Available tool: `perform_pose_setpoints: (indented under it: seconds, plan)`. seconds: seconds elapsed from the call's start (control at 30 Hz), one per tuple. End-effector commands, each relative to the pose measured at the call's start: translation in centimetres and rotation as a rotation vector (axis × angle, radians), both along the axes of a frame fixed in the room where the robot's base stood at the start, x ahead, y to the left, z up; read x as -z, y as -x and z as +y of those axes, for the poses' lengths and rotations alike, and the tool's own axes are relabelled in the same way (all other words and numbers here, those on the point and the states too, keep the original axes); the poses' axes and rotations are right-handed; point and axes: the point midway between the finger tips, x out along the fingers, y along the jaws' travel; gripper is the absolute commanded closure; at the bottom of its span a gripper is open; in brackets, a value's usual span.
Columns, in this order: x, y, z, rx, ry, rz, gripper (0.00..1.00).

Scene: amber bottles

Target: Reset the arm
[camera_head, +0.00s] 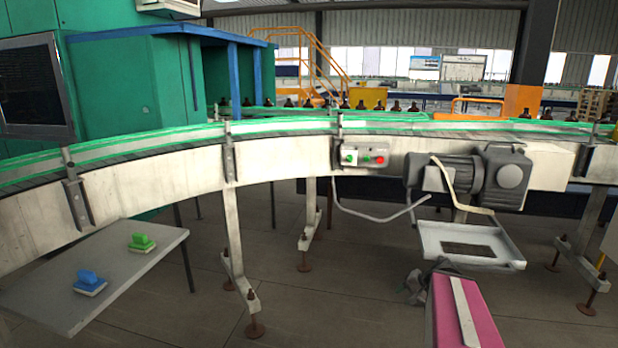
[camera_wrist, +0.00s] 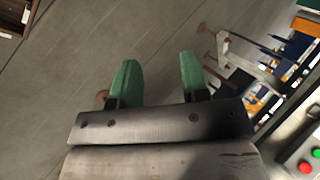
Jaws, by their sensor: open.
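My gripper shows in the wrist view (camera_wrist: 158,80) with its two green fingers apart and nothing between them. Bare grey floor lies beyond the fingertips. In the head view my pink arm link (camera_head: 465,315) rises at the lower right, in front of the conveyor. The dark end beside it is partly hidden, and its fingers are not clear there. Amber bottles (camera_head: 395,105) stand in a row on the far line, well away from my gripper.
A curved conveyor (camera_head: 280,160) crosses the head view, with a button box (camera_head: 363,157) and a motor (camera_head: 470,175) on its side. A grey side table (camera_head: 120,262) at lower left holds a blue item (camera_head: 88,282) and a green item (camera_head: 142,243). Conveyor legs (camera_head: 238,260) stand on open floor.

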Motion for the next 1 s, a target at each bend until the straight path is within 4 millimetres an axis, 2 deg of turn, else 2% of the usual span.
perform_pose_setpoints:
  seconds: [0.03, 0.2, 0.53, 0.73, 1.0]
  plan:
    - [0.3, 0.0, 1.5, -0.047, 0.037, 0.022, 0.58]
    - [1.3, 0.4, 5.2, -0.187, 0.169, 0.094, 0.58]
    - [2.3, 1.4, 11.2, -0.433, 0.449, 0.192, 0.58]
    - [2.3, 1.7, 13.3, -0.525, 0.575, 0.217, 0.58]
    - [2.2, 1.8, 13.8, -0.553, 0.621, 0.225, 0.58]
